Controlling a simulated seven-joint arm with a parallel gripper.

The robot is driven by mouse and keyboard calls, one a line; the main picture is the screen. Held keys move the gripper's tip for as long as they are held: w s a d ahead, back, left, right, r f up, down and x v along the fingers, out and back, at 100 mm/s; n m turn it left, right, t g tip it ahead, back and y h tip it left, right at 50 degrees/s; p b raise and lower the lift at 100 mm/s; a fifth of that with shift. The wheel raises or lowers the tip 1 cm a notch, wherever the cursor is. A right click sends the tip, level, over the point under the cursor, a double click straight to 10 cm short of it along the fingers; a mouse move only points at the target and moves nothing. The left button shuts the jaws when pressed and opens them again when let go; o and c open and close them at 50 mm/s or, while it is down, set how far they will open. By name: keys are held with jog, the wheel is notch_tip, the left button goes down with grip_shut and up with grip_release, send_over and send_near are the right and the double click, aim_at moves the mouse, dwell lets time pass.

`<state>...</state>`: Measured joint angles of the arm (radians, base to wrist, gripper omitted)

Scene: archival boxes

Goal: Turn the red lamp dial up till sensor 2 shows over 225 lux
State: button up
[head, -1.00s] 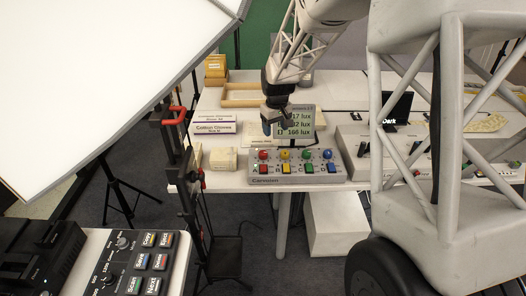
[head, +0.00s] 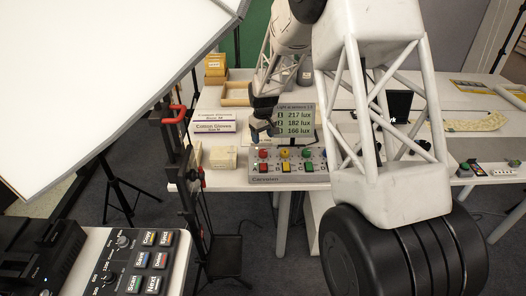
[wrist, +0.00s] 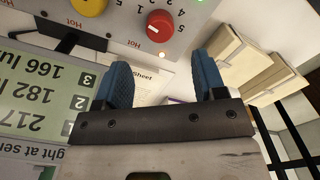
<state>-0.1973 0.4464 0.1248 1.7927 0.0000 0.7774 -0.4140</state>
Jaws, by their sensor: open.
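The red dial (head: 263,153) is at the left end of the dial row on the grey control box (head: 262,178). In the wrist view the red dial (wrist: 160,24) has a white mark toward its printed scale, and it lies beyond the fingertips. My gripper (wrist: 161,72) is open and empty, its blue fingers apart and not around the dial. In the head view my gripper (head: 262,132) is just behind and above the red dial. The light display (head: 297,122) reads 217, 182 and 166 lux; in the wrist view the display (wrist: 40,100) shows 182 beside number 2.
A yellow dial (head: 285,152) and a green dial (head: 308,153) stand right of the red one, with buttons in front. Glove boxes (head: 213,121) and a pale block (head: 222,157) are to the left.

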aim_at(263, 151)
jog(key=shift+f, duration=0.1)
jog(key=shift+f, duration=3.8)
jog(key=shift+c, duration=0.4)
jog(key=c, duration=0.8)
jog(key=shift+c, duration=0.2)
